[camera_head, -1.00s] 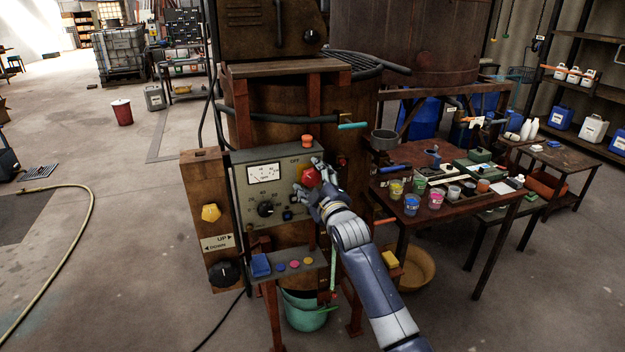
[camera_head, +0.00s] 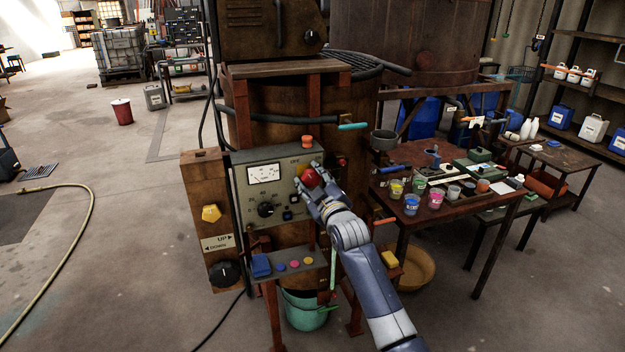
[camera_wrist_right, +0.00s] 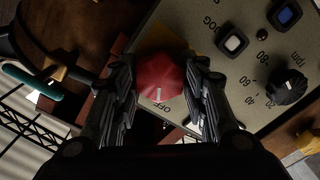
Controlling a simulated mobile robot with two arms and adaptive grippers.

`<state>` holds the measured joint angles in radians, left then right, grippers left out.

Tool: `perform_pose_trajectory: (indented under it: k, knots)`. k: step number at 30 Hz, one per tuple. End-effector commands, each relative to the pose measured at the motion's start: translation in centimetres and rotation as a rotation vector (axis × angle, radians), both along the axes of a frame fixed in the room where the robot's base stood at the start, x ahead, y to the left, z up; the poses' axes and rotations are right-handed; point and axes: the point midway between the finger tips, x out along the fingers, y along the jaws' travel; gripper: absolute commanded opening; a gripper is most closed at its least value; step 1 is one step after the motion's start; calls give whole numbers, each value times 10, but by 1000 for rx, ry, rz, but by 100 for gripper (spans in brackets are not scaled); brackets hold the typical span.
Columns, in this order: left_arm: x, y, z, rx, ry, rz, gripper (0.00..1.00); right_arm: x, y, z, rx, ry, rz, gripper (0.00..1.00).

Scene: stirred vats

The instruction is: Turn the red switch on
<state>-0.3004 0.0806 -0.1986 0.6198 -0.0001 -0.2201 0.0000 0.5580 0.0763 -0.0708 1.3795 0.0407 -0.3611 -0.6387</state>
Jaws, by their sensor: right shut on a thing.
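The red switch (camera_head: 310,178) is a faceted red knob on the upper right of the grey control panel (camera_head: 246,184), over a yellow plate. In the wrist view the red switch (camera_wrist_right: 160,78) sits between the fingers, and its white mark lies on the side near the OFF lettering. My right gripper (camera_head: 309,181) is shut on the knob, with a finger on each side; the wrist view shows the same gripper (camera_wrist_right: 161,82). Part of the knob is hidden by the fingers in the head view. My left gripper is not in view.
The panel also carries a meter (camera_head: 264,173), a black dial (camera_head: 266,209) and small buttons. A shelf with a blue block (camera_head: 261,265) juts out below. A table (camera_head: 400,213) with paint cups stands to the right. The floor at left is open, crossed by a hose (camera_head: 75,255).

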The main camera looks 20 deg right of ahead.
Motion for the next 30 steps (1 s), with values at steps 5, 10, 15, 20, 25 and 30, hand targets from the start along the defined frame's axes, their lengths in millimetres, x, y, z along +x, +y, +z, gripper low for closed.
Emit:
perform_pose_trajectory:
  k: [5, 10, 15, 20, 25, 30]
  knots:
    - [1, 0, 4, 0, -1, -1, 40, 0, 0, 0, 166, 9, 0, 17]
    - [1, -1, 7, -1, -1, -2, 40, 0, 0, 0, 328, 15, 0, 17]
    - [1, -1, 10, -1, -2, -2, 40, 0, -1, 0, 490, 20, -1, 17]
    - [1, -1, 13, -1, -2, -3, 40, 0, -1, 0, 642, 25, -1, 17]
    - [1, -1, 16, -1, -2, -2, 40, 0, -1, 0, 803, 30, 0, 17]
    - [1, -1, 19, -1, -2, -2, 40, 0, -1, 0, 961, 35, 0, 17]
